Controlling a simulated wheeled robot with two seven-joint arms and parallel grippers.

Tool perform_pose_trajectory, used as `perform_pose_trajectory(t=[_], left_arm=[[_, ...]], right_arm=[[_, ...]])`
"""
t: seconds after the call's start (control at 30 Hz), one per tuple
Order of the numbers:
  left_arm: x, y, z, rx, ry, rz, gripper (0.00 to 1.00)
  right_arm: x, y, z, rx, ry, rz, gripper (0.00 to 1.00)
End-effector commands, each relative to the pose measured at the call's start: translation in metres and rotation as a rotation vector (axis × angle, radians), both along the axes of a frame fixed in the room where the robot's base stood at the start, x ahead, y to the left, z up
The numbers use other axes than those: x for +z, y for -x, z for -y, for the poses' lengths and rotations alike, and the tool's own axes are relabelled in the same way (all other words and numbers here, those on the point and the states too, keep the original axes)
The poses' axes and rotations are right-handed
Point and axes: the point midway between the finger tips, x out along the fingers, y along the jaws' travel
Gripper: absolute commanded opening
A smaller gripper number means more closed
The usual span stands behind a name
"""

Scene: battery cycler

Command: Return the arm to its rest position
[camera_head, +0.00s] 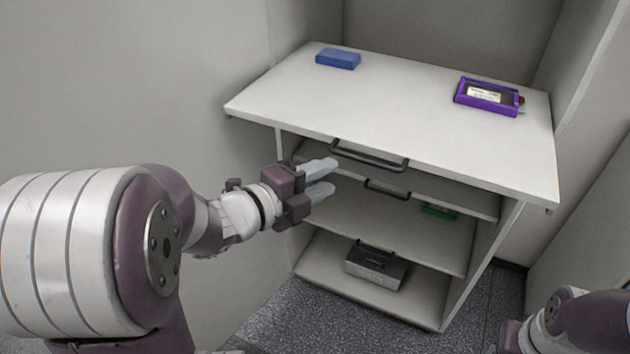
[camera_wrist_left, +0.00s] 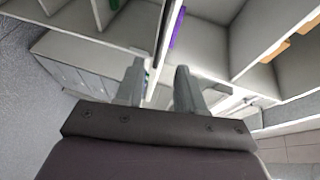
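My left gripper (camera_head: 320,178) is in front of the left side of the white cabinet (camera_head: 255,105), below the height of its top. Its two grey fingers are apart with nothing between them. The left wrist view also shows this gripper (camera_wrist_left: 160,85) with its fingers spread and empty, the shelves beyond them. My right arm (camera_head: 590,325) shows only in part at the lower right corner of the head view. Its gripper is out of the picture.
A blue box (camera_head: 338,59) and a purple-framed device (camera_head: 487,96) lie on the cabinet top. Dark handles (camera_head: 370,156) front the upper shelves. A green board (camera_head: 439,211) lies on a middle shelf and a grey box (camera_head: 376,267) on the lowest. Walls flank the cabinet.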

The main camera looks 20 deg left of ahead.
Motion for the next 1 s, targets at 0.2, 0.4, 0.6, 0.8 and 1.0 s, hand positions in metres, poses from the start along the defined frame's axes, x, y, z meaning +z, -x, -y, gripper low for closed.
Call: perform_pose_trajectory(t=[0.2, 0.4, 0.6, 0.8, 1.0], left_arm=[[0.003, 0.015, -0.007, 0.000, 0.000, -0.002, 0.38], [0.003, 0.015, -0.007, -0.001, 0.001, -0.001, 0.38], [0.003, 0.015, -0.007, 0.000, 0.003, -0.003, 0.38], [-0.040, 0.010, -0.076, 0.441, 0.240, -0.306, 0.38], [-0.133, 0.071, -0.103, 1.307, 0.840, -0.878, 0.38]], right_arm=[[0.003, 0.000, 0.000, 0.000, 0.000, 0.000, 0.43], [0.003, 0.000, 0.000, 0.000, 0.000, 0.000, 0.43], [0.003, 0.000, 0.000, 0.000, 0.000, 0.000, 0.43], [0.003, 0.000, 0.000, 0.000, 0.000, 0.000, 0.43], [0.003, 0.000, 0.000, 0.000, 0.000, 0.000, 0.43]])
